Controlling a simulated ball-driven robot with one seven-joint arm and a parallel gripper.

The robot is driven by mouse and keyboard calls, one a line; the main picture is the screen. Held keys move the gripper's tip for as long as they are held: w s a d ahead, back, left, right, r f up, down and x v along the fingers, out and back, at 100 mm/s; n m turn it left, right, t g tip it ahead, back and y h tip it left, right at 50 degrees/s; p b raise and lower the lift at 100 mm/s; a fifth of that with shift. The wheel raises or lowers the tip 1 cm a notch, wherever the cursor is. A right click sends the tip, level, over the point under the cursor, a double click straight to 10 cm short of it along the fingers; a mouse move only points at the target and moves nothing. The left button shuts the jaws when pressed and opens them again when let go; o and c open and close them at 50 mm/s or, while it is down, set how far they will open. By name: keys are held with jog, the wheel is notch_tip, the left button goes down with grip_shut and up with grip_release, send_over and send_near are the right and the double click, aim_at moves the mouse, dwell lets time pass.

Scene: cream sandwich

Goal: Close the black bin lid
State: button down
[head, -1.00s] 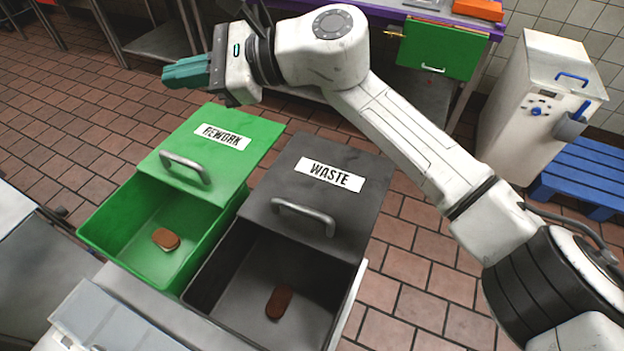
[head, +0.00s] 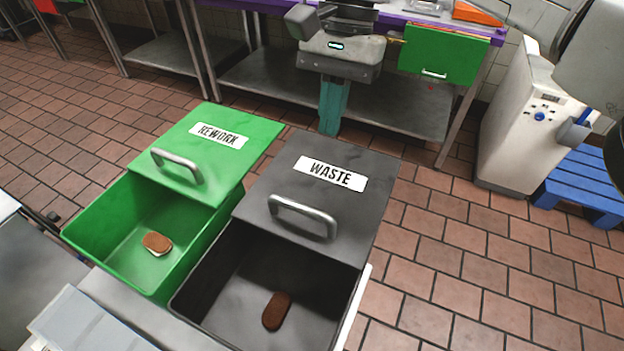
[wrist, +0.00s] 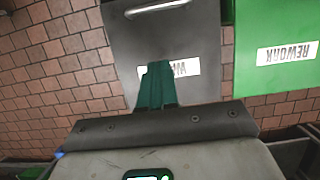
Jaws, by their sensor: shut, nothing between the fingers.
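The black bin (head: 231,318) stands at the lower middle of the head view, its near part uncovered. A brown sandwich piece (head: 276,311) lies inside it. Its black lid (head: 357,213), labelled WASTE with a metal handle (head: 303,216), covers only the far part. My gripper (head: 331,130) is shut and empty, its teal fingers pointing down beyond the far edge of the lid. In the wrist view my gripper (wrist: 155,68) overlaps the WASTE label, and the lid (wrist: 205,50) and part of its handle (wrist: 158,8) show behind it.
A green bin (head: 106,232) with a REWORK lid (head: 245,164) stands directly left, part open, with a brown piece (head: 157,243) inside. A steel table (head: 420,115) is behind. A white machine (head: 508,140) and blue pallet (head: 580,180) are right. Floor right of the bins is clear.

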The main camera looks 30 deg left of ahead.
send_near(316, 205)
jog(key=shift+s+f, duration=0.15)
jog(key=shift+f, duration=0.55)
jog(key=s, duration=0.2)
jog(key=shift+s+d+f, duration=0.1)
jog(key=shift+s+f, duration=0.25)
jog(key=shift+s+f+p, duration=0.15)
jog(key=shift+s+p, duration=0.15)
jog(key=shift+s, duration=0.35)
jog(key=shift+s, duration=0.35)
jog(key=s+b, duration=0.1)
jog(key=s, duration=1.5)
jog(key=shift+d, duration=0.5)
